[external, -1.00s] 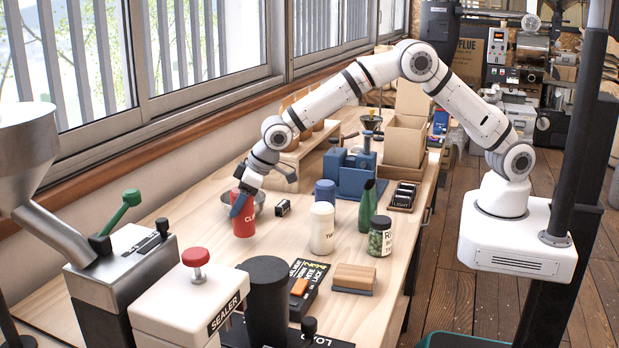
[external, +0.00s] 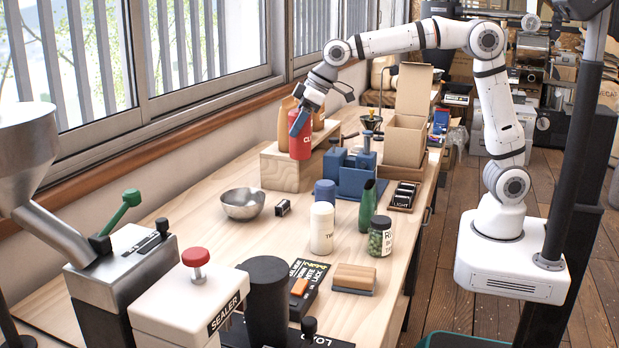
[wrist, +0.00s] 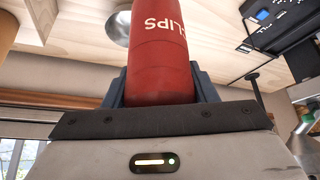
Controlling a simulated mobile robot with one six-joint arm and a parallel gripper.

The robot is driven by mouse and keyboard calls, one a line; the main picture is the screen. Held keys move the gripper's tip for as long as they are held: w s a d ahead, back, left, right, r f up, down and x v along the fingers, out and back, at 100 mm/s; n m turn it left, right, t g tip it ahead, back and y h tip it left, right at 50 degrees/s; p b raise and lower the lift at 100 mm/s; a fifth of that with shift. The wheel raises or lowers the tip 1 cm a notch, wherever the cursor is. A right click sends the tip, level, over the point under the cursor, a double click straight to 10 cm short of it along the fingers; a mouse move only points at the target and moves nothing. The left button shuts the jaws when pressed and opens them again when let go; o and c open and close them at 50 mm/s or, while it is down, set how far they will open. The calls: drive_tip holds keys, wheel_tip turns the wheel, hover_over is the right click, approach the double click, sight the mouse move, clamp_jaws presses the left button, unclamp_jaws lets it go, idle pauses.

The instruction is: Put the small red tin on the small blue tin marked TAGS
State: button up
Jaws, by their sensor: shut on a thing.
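My gripper (external: 299,122) is shut on the red tin (external: 300,141), lettered CLIPS, and holds it upright, high above the table. In the wrist view the red tin (wrist: 160,55) sits between the two blue-grey fingers of my gripper (wrist: 158,88). The small blue tin (external: 325,188) stands on the table, lower and a little to the right of the red tin in the external view. It is just behind a white tin (external: 321,232), which hides its lower part. No marking can be read on the blue tin.
A wooden riser (external: 285,172) with tan bags stands behind the held tin. A blue device (external: 357,178), a green bottle (external: 367,206) and a jar (external: 380,238) are right of the blue tin. A metal bowl (external: 243,204) and a small black block (external: 283,207) lie left.

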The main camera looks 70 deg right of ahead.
drive_tip(key=s+d+r+b, duration=0.1)
drive_tip(key=s+d+r, duration=0.1)
drive_tip(key=s+d, duration=0.3)
drive_tip(key=f, duration=1)
drive_tip(key=shift+s+a, duration=0.4)
drive_tip(key=shift+f+b, duration=0.1)
drive_tip(key=shift+b, duration=0.25)
drive_tip(key=o, duration=1.1)
drive_tip(key=shift+o, duration=0.2)
